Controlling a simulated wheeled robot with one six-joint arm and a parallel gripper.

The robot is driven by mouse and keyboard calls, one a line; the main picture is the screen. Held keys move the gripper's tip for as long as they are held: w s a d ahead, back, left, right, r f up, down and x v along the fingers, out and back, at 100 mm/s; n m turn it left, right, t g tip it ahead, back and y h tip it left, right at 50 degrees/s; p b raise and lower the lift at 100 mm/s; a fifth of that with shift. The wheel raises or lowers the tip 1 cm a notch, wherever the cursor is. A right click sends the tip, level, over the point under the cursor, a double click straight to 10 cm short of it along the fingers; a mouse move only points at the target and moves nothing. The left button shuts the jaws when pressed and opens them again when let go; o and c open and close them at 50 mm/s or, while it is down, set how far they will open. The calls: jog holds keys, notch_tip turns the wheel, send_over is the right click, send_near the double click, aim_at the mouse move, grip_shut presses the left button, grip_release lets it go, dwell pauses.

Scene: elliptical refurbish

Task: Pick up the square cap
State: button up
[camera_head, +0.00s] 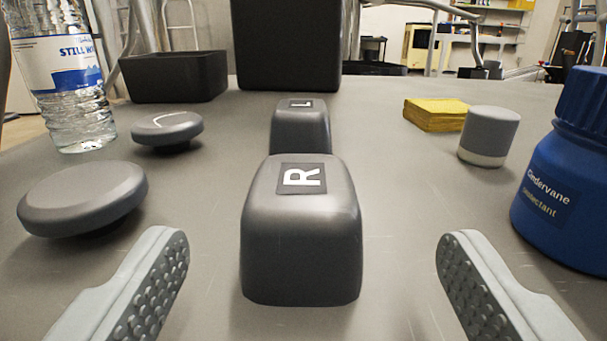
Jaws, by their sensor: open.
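Two dark grey, block-shaped caps with rounded edges stand on the grey table in the middle of the view. The nearer cap (301,240) has a white "R" on a black label on top. The farther cap (301,128) has a similar label with an "L" and stands right behind it, partly hidden. My gripper (312,260) is open and empty, its two studded pale fingers low at the left and right. The "R" cap lies between and slightly beyond the fingertips, with clear room on both sides and no contact.
Two round grey caps, near (83,197) and far (167,128), lie at left by a water bottle (62,75). At right are a blue disinfectant bottle (570,175), a grey cylinder (489,136) and yellow cloths (435,114). A black tray (174,77) and black box (286,45) stand behind.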

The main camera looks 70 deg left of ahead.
aim_at(300, 229)
jog(key=shift+x, duration=2.75)
jog(key=shift+s, duration=0.2)
jog(key=c, duration=1.1)
